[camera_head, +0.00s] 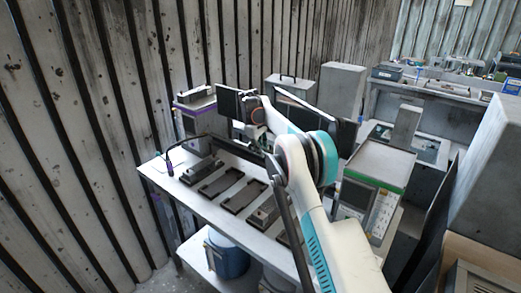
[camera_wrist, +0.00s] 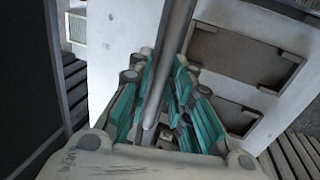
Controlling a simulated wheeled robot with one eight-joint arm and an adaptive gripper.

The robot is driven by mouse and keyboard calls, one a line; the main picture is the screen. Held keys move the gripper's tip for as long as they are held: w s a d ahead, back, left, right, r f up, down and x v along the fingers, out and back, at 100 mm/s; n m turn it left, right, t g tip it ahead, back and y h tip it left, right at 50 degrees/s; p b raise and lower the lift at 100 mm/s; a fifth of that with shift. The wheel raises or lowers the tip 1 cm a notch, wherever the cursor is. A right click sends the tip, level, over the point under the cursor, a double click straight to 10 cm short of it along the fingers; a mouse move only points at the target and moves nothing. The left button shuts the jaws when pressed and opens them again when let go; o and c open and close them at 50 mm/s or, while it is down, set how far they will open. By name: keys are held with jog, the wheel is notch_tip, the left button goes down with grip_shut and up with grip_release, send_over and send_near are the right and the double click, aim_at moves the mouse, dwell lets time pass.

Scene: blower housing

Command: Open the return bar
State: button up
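A long grey bar (camera_wrist: 170,60), which looks like the return bar, runs down the wrist view and passes between the teal finger pads of my gripper (camera_wrist: 163,80). Its near end lies between the fingers. The pads lie close on both sides of it, but I cannot tell whether they touch it. In the head view, a thin dark bar (camera_head: 225,143) stands raised over the back of the white workbench (camera_head: 160,178), with a bent left end. My arm crosses in front of its right part. My fingers are hidden in the head view.
Several dark trays and fixtures, such as a flat tray (camera_head: 220,181), lie in a row on the bench. A machine with a screen and keypad (camera_head: 367,198) stands right of my arm. A blue bin (camera_head: 227,254) sits below. A corrugated wall (camera_head: 75,130) closes the left side.

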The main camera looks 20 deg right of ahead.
jog(key=v, duration=1.2)
jog(key=s+a+r+m+t+b, duration=0.1)
jog(key=s+a+r+m+b, duration=0.1)
jog(key=s+r, duration=0.85)
jog(key=s+a+r+m+t+y+b, duration=0.1)
jog(key=s+m+t+b, duration=0.1)
jog(key=s, duration=1.4)
jog(key=s+f+m+b, duration=0.1)
jog(key=s+f, duration=0.4)
jog(key=s, duration=0.4)
jog(key=s+a+f+m+t+y+b, duration=0.1)
jog(key=s+f, duration=0.4)
jog(key=s, duration=0.4)
jog(key=s+a+f+m+t+b, duration=0.1)
jog(key=s+f, duration=0.5)
jog(key=s, duration=0.4)
jog(key=shift+a, duration=0.15)
jog(key=shift+c, duration=0.5)
